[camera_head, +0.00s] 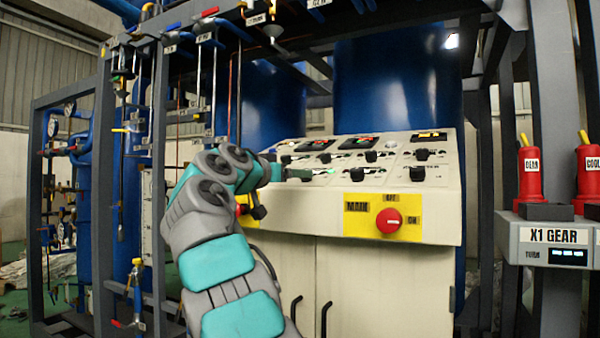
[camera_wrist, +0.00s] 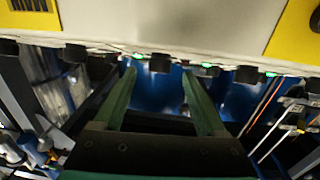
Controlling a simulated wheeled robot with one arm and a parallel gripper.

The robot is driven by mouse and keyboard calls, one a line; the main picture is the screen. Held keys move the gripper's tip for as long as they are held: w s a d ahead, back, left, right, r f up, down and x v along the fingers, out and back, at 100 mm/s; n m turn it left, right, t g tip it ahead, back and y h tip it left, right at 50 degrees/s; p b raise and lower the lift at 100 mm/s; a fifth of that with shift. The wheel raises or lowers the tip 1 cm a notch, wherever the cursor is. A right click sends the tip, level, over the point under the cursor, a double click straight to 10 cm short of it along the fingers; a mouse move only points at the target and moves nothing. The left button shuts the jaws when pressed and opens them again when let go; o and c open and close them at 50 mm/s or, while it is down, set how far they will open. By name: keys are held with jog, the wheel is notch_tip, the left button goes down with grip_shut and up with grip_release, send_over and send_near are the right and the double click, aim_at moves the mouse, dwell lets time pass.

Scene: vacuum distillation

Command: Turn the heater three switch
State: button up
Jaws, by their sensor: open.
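The slanted control panel (camera_head: 440,200) carries several black rotary switches, such as one at the right (camera_head: 417,173). Their labels are too small to read, so I cannot tell which is heater three. My gripper (camera_head: 292,173) reaches the left part of the panel face from the left. In the wrist view my gripper (camera_wrist: 158,73) is open, with its two green fingers pointing at the panel edge. One black switch (camera_wrist: 160,63) shows in the gap between the fingertips. I cannot tell whether the fingers touch it.
A red main button (camera_head: 388,220) on a yellow plate is on the panel's front. More black switches (camera_wrist: 75,53) (camera_wrist: 247,75) flank the fingers. Pipes and a dark frame (camera_head: 104,180) stand at left.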

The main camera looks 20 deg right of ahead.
aim_at(300, 187)
jog(key=p+x, duration=0.1)
jog(key=x, duration=0.2)
jog(key=shift+w+d, duration=0.2)
grip_shut()
dwell(0.4)
